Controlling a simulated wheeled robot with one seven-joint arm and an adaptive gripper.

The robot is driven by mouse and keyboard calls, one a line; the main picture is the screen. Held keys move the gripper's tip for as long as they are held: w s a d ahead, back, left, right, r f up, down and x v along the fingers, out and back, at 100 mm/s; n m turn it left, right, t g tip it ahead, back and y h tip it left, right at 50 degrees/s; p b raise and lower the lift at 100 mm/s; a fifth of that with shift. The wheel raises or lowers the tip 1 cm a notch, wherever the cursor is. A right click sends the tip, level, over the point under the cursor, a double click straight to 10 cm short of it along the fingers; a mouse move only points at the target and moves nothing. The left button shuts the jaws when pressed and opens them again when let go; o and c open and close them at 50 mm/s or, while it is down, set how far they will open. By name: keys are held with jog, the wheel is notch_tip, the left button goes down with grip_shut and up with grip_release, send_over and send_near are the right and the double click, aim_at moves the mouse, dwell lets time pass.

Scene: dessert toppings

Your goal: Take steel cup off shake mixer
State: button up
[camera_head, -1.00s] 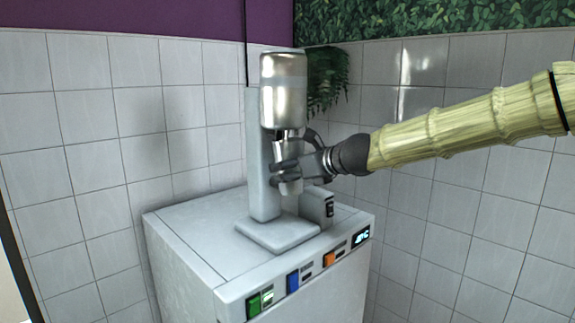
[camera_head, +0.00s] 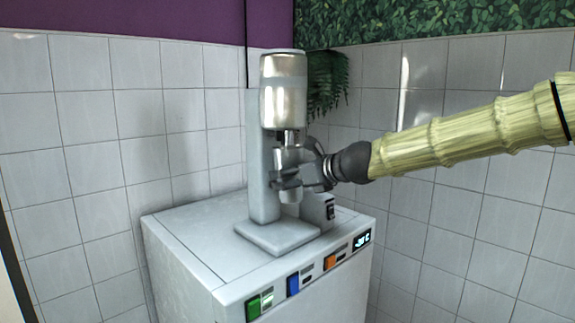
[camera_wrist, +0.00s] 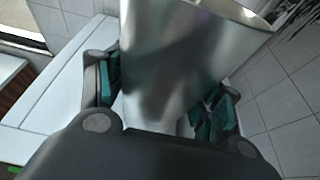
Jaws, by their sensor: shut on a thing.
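The shake mixer (camera_head: 284,90) stands on a white cabinet, with a shiny motor head, a pale column and a square base. The steel cup (camera_head: 291,196) is below the motor head and above the base, partly hidden by my fingers. My gripper (camera_head: 288,170) reaches in from the right and is shut around the cup. In the wrist view the steel cup (camera_wrist: 180,65) fills the space between my two teal-padded fingers, its open rim at the top. Whether the cup touches the mixer is hard to tell.
The white cabinet (camera_head: 190,255) has green, blue and orange buttons and a small display on its front edge. Tiled walls (camera_head: 70,150) meet close behind the mixer. A hanging plant (camera_head: 328,80) is behind it. The cabinet's left top is clear.

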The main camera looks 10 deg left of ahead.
aim_at(300, 190)
jog(key=shift+s+d+f+y+b, duration=0.15)
jog(key=shift+f+b, duration=0.65)
jog(key=shift+b, duration=1.35)
jog(key=shift+s+d+f+y+b, duration=0.2)
jog(key=shift+f+b, duration=0.6)
jog(key=shift+b, duration=1.35)
jog(key=shift+w+f, duration=0.1)
jog(key=shift+t, duration=0.3)
jog(key=shift+d+f+b, duration=0.15)
jog(key=shift+f+b, duration=2.4)
jog(key=shift+f, duration=0.05)
jog(key=s+d+p, duration=0.1)
jog(key=s+d, duration=0.6)
jog(key=d, duration=0.3)
jog(key=shift+s+d+r, duration=0.2)
jog(key=shift+r, duration=0.05)
jog(key=shift+f, duration=0.15)
